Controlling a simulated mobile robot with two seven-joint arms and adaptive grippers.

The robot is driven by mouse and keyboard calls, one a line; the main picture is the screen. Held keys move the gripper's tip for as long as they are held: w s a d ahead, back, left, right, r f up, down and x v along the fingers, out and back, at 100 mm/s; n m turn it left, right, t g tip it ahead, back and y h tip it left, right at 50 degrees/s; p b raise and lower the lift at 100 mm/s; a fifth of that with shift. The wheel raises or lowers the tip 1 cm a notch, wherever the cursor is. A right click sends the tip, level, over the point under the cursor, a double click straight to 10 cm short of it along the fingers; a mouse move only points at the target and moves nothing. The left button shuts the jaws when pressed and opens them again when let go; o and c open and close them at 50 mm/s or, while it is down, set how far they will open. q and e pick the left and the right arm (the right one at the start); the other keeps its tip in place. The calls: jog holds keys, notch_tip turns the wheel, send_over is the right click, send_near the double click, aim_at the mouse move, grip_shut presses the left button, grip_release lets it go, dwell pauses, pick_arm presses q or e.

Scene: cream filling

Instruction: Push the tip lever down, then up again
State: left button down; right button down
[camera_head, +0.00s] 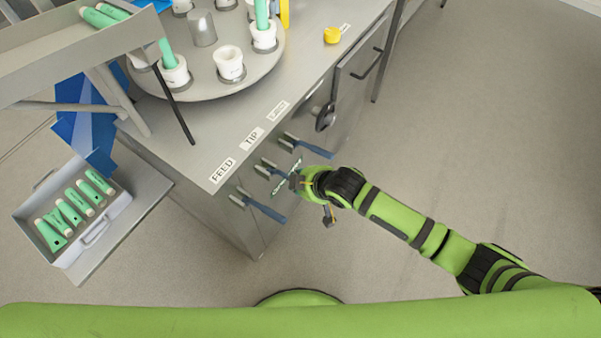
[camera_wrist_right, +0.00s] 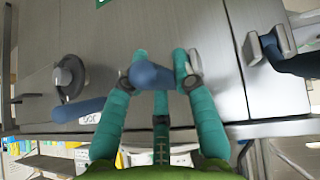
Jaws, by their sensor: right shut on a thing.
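The tip lever (camera_head: 265,167) is the middle of three blue-handled levers on the grey machine's side, below the TIP label (camera_head: 251,138). My right gripper (camera_head: 285,183) is at its handle. In the right wrist view the teal fingers of my right gripper (camera_wrist_right: 160,68) are closed around the blue handle of the tip lever (camera_wrist_right: 148,76), whose end shows between them. Part of the handle is hidden by the gripper in the head view. I cannot tell how far the lever is tilted. My left gripper is not in view.
The feed lever (camera_head: 258,206) and a third lever (camera_head: 305,147) sit close on either side. A dark round knob (camera_head: 325,117) is beyond the third lever. A turntable (camera_head: 225,84) with white cups is on top. A tray (camera_head: 118,200) of green tubes stands at left. Floor at right is clear.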

jog(key=shift+a+r+g+h+p, duration=0.15)
jog(key=shift+r+g+h+p, duration=0.4)
jog(key=shift+p, duration=0.85)
jog(key=shift+f, duration=0.1)
jog(key=c, duration=1)
grip_release()
jog(key=shift+w, duration=0.1)
jog(key=shift+r, duration=0.2)
jog(key=v, duration=1.1)
jog(key=shift+s+r, duration=0.3)
jog(key=shift+r, duration=0.05)
